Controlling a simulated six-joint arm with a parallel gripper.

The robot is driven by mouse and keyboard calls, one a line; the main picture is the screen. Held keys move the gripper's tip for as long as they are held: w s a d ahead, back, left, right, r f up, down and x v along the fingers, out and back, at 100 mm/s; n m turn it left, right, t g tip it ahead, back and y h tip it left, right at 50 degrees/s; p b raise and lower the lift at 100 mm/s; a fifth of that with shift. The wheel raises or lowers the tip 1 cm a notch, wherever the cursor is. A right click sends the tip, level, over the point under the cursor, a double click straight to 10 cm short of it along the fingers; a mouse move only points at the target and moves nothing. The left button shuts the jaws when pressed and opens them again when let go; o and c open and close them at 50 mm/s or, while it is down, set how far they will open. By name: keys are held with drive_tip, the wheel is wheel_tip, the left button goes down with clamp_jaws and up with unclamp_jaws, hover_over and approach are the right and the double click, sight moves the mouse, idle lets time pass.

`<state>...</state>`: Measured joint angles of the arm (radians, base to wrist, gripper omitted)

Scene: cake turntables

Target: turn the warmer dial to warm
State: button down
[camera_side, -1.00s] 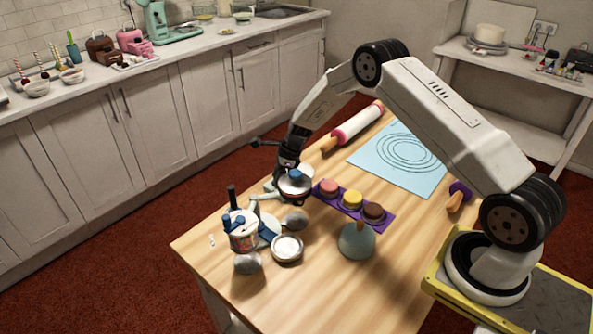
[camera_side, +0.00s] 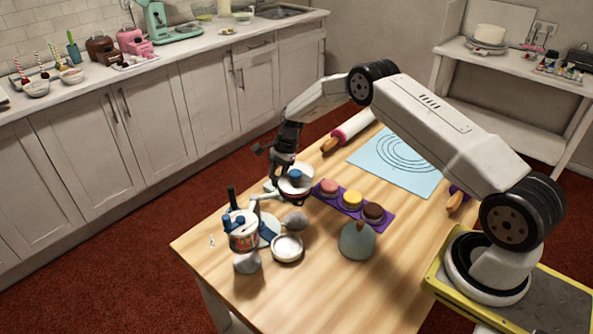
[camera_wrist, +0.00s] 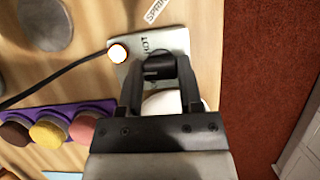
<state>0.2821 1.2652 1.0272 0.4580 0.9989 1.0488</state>
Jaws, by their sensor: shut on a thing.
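The warmer dial is a black round knob (camera_wrist: 160,66) on a pale plate (camera_wrist: 178,40) printed with the word HOT in the wrist view. My gripper (camera_wrist: 159,82) is shut on the dial, with one finger on each side of it. The dial's pointer cannot be made out. A lit round lamp (camera_wrist: 118,53) glows on the plate's left edge. The dial is hidden there.
A purple tray (camera_side: 326,197) with three coloured round pieces lies to the right of my gripper. A black cable (camera_wrist: 60,78) runs left from the plate.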

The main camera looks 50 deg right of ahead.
idle(0.3)
drive_tip(key=shift+c, duration=1.3)
unclamp_jaws()
drive_tip(key=shift+r, duration=0.15)
drive_tip(key=v, duration=0.7)
drive_tip(key=shift+d+r, duration=0.2)
drive_tip(key=shift+r, duration=0.05)
drive_tip(key=shift+a+r+n, duration=0.1)
drive_tip(key=shift+n, duration=0.2)
